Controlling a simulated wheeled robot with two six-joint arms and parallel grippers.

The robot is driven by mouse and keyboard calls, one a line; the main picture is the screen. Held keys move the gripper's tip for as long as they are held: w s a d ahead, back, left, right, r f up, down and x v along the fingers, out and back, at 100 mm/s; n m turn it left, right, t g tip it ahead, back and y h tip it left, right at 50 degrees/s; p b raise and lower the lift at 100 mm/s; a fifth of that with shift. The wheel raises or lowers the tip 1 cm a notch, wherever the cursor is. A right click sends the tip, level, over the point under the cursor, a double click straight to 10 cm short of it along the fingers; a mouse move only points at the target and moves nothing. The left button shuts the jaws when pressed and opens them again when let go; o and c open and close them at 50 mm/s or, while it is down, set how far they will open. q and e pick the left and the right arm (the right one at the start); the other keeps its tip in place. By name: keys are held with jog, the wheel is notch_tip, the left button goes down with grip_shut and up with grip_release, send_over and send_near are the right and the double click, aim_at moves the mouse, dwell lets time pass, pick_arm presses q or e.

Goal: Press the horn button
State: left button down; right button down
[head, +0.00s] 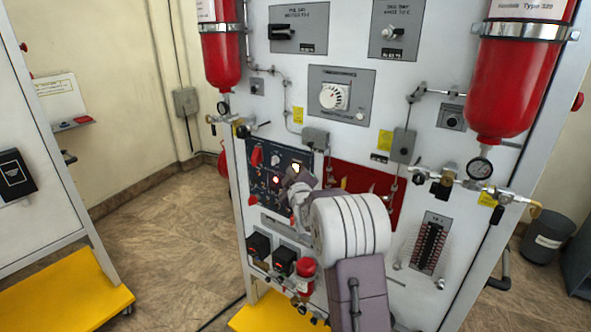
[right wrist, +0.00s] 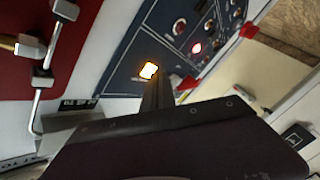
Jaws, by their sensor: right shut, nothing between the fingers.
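The dark blue control panel (head: 262,188) is on the white trainer board, left of the red panel. A lit yellow-white button (head: 296,167) glows at its right side, and it also shows in the right wrist view (right wrist: 148,70). Its label is too small to read, so I cannot tell for certain that it is the horn button. My right gripper (head: 299,180) is shut and empty, its tip (right wrist: 152,82) right at the lit button. I cannot tell whether it touches. The gripper and arm hide part of the panel. My left gripper is not in view.
A red indicator lamp (head: 275,180) glows on the same panel. The red panel (head: 375,184) with levers lies to the right. Red cylinders (head: 220,60) (head: 515,75) with gauges and pipes flank the board. Open floor (head: 165,235) lies to the left.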

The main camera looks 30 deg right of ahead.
jog(key=shift+w+d, duration=0.15)
jog(key=shift+d, duration=0.2)
dwell(0.6)
jog(key=shift+a, duration=0.1)
jog(key=shift+s+a+b, duration=0.3)
jog(key=shift+a+b, duration=0.25)
jog(key=shift+a, duration=0.1)
jog(key=shift+s+a+b, duration=0.25)
jog(key=shift+s+a, duration=0.05)
jog(key=shift+a, duration=0.45)
jog(key=shift+s+a+b, duration=0.25)
jog(key=shift+s+a, duration=0.1)
jog(key=shift+a, duration=0.45)
jog(key=shift+s+a+b, duration=0.25)
jog(key=shift+s+a, duration=0.05)
jog(key=shift+a, duration=0.45)
